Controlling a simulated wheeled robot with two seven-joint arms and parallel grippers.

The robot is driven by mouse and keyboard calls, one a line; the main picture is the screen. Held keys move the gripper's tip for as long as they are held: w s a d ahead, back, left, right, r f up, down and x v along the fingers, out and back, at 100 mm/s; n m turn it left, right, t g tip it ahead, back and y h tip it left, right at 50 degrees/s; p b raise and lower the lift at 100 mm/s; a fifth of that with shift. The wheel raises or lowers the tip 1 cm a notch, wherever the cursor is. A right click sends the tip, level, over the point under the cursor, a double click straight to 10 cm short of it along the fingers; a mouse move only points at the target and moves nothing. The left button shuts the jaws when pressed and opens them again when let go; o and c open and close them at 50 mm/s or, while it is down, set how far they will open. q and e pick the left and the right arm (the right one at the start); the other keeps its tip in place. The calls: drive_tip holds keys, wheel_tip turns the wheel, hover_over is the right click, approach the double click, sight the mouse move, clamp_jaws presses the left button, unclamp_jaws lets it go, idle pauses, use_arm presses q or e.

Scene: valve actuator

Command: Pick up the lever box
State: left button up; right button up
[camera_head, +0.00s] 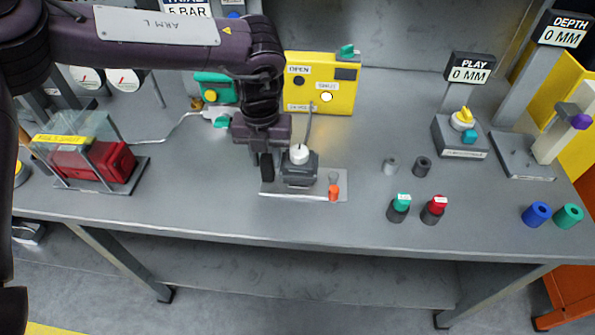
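A small dark grey box with a white round top and a thin upright lever, which looks like the lever box (298,176), stands on a light grey plate (273,189) near the table's front middle. My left gripper (266,170) points down just left of this box, its finger tips close to the plate. One dark finger shows clearly. I cannot tell the gap to a second finger or whether the finger touches the box. My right gripper is not in view.
An orange-capped piece (334,190) stands on the plate's right end. A yellow panel (320,85) stands behind. Green-capped (399,208) and red-capped (433,209) cylinders stand to the right. A clear-covered red box (95,162) is at left. The table between is mostly clear.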

use_arm(q)
drive_tip(key=shift+f, duration=0.65)
clamp_jaws()
drive_tip(key=shift+r, duration=0.1)
